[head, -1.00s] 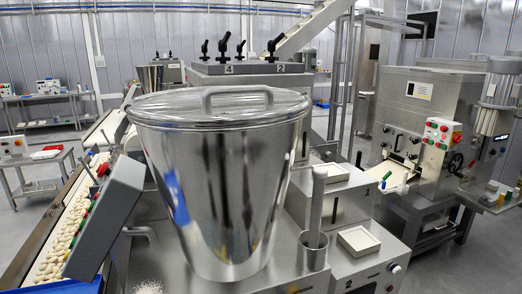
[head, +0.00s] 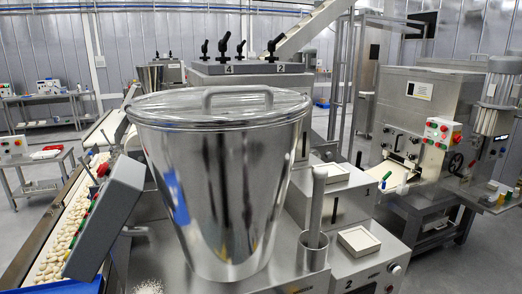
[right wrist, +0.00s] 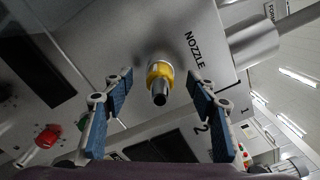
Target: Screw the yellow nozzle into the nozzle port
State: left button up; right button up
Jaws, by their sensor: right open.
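In the right wrist view, the yellow nozzle (right wrist: 158,80) shows as a yellow collar with a dark metal tip. It sits against the grey machine face beside the printed word NOZZLE, where the port is; the port itself is hidden behind it, and I cannot tell how far in the nozzle is. My right gripper (right wrist: 160,101) is open, with its blue-padded fingers on both sides of the nozzle and apart from it. Neither gripper shows in the head view.
A red button (right wrist: 47,137) sits on the machine panel near the left finger. A metal cylinder (right wrist: 250,44) juts out at the upper right. In the head view a large lidded steel hopper (head: 222,190) blocks the middle, with a conveyor of pasta (head: 68,225) to its left.

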jog(key=v, duration=0.7)
dwell(0.4)
